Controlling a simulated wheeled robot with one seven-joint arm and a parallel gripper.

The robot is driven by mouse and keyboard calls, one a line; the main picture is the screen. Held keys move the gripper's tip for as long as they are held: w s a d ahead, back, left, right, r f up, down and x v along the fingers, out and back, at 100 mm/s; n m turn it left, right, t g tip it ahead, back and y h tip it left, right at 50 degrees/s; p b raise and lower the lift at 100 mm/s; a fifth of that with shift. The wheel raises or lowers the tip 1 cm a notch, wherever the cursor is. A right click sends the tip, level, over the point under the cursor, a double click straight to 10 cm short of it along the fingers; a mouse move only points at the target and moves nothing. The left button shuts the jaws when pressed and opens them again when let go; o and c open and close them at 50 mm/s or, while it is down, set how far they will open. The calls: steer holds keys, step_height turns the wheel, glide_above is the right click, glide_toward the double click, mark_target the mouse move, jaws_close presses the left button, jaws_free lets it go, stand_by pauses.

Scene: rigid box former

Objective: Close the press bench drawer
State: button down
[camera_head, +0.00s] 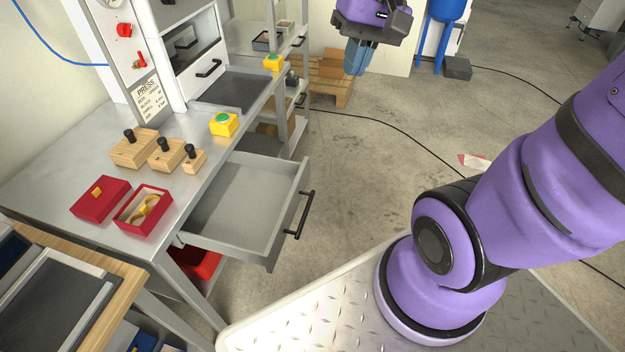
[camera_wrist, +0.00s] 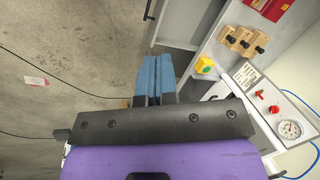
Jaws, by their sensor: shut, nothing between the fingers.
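The press bench drawer (camera_head: 245,200) is pulled out from the front of the grey press bench (camera_head: 60,185) and looks empty. Its black bar handle (camera_head: 300,215) is on the drawer front, facing right. In the wrist view, part of the drawer (camera_wrist: 178,22) and its handle (camera_wrist: 149,9) show at the top edge. My gripper (camera_head: 355,70) is up at the top of the head view, beyond the drawer and apart from it. Its blue fingers (camera_wrist: 155,75) are together and empty, pointing toward the drawer side in the wrist view.
On the bench are a red box (camera_head: 101,198), an open red box with a yellow item (camera_head: 143,210), wooden blocks with black knobs (camera_head: 134,150) and a yellow button box (camera_head: 224,124). A wooden pallet (camera_head: 330,90) stands behind.

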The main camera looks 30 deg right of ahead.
mark_target(241, 170)
steer(key=w+d+f+m+y, duration=0.4)
steer(key=w+f+m+y, duration=0.15)
steer(key=f, duration=0.55)
steer(key=w+d+f+m+y, duration=0.35)
steer(key=w+f+y, duration=0.2)
steer(key=f, duration=0.45)
steer(key=s+d+f+m+t+h, duration=0.1)
steer(key=d+f+m+t, duration=0.2)
steer(key=f+m+t, duration=0.7)
steer(key=s+d+f+m+t, duration=0.1)
steer(key=d+f+m+t, duration=0.3)
steer(key=f, duration=1.3)
steer(key=shift+m+g, duration=0.5)
steer(key=shift+g, duration=0.4)
steer(key=x, duration=1.5)
steer(key=shift+s+a, duration=0.1)
steer(key=shift+a, duration=0.1)
steer(key=x, duration=2.5)
steer(key=shift+a+f, duration=0.15)
steer(key=shift+f, duration=0.15)
steer(key=shift+w+a+r, duration=0.1)
steer(key=shift+w+a, duration=0.2)
steer(key=shift+w, duration=0.2)
